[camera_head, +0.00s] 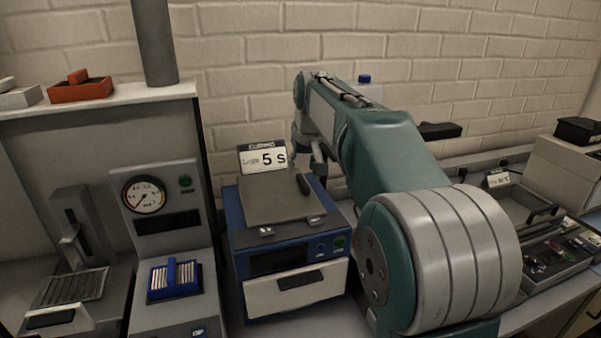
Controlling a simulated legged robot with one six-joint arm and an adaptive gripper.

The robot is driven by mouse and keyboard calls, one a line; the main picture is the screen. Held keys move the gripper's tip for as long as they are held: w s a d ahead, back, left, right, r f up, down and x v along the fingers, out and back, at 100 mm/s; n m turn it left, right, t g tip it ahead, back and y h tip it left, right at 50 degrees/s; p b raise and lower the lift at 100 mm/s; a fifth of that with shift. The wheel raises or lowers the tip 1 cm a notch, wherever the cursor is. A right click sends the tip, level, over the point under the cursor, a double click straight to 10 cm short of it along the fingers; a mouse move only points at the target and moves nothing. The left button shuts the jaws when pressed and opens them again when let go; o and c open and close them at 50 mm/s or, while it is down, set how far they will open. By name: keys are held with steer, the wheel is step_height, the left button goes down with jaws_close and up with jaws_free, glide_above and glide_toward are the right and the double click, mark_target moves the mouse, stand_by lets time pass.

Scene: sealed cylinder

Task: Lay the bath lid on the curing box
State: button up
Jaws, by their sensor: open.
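The blue curing box (243,243) stands left of my arm, below a sign reading 5 s. A flat grey plate with a dark handle near its right edge, seemingly the bath lid (268,203), lies on top of the box. Two small metal pieces show at the plate's front edge. My gripper (317,161) is open, just behind and right of the handle, and looks apart from it. My own arm hides part of it. An open grey basin (503,200), possibly the bath, stands at the right under a small sign.
A grey gauge machine (160,215) with a blue rack (174,277) stands left of the box. A shelf (130,94) above it carries an orange tray (80,89) and a dark post (154,45). A control panel (555,258) lies before the basin. A brick wall closes the back.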

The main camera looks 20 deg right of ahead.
steer(key=v, duration=0.9)
steer(key=s+a+f, duration=0.2)
steer(key=s, duration=0.5)
steer(key=s+a+f, duration=0.2)
steer(key=s+f, duration=0.1)
steer(key=s, duration=0.5)
steer(key=s+a+f+t, duration=0.1)
steer(key=s+f, duration=1.2)
steer(key=s, duration=0.1)
steer(key=shift+s+a+f, duration=0.2)
steer(key=shift+a, duration=0.2)
